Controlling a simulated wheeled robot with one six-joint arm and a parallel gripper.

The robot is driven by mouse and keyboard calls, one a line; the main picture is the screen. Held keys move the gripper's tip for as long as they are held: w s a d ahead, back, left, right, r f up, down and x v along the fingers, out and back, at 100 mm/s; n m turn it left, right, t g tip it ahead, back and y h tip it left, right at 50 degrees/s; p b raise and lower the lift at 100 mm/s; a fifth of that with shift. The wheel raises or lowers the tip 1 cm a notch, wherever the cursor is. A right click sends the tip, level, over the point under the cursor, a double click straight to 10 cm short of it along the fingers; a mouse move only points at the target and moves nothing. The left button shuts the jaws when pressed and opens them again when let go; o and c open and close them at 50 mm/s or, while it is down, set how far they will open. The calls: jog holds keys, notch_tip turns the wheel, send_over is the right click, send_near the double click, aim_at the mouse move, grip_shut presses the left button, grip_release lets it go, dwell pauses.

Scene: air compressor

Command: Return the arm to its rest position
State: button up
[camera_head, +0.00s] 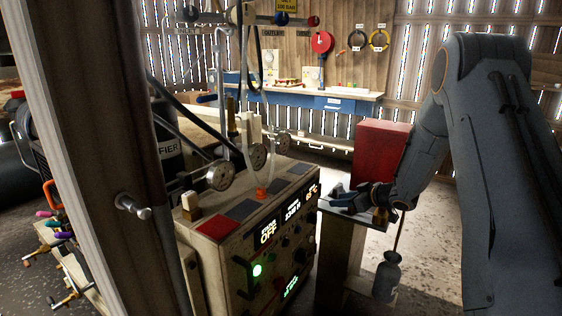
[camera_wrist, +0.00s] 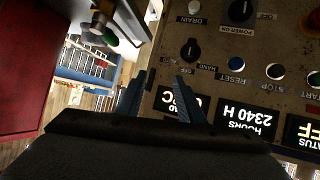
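My arm comes down from the right side of the head view. My gripper (camera_head: 345,197) is low, beside the right side of the compressor's control panel (camera_head: 270,245). In the wrist view my gripper (camera_wrist: 157,92) shows two blue-grey fingers apart, with nothing between them. Beyond and to the right of the fingers lies the panel (camera_wrist: 215,75), with knobs, push buttons and lit displays. No contact with the panel shows, though the exact gap is hard to tell.
A red box (camera_head: 380,150) stands behind my gripper; it fills the left of the wrist view (camera_wrist: 35,65). A small grey bottle (camera_head: 387,277) hangs below my wrist. A wooden post (camera_head: 95,120) blocks the left. A blue workbench (camera_head: 310,100) stands at the back.

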jog(key=s+d+r+m+g+h+p, duration=0.1)
jog(key=s+r+m+h+p, duration=0.15)
jog(key=s+r+h, duration=0.4)
jog(key=s+r+m+g+h+p, duration=0.1)
jog(key=s+r+m+g, duration=0.15)
jog(key=s, duration=0.65)
jog(key=s+a+r+m+g+p, duration=0.1)
jog(key=s+a+r+g+p, duration=0.1)
jog(key=s, duration=1.3)
jog(key=s+a+r+m+g+p, duration=0.1)
jog(key=s+a+g, duration=0.3)
jog(key=s, duration=1.2)
jog(key=shift+a+r+m+y+p, duration=0.45)
jog(key=shift+a+r+m, duration=0.2)
jog(key=shift+a, duration=0.4)
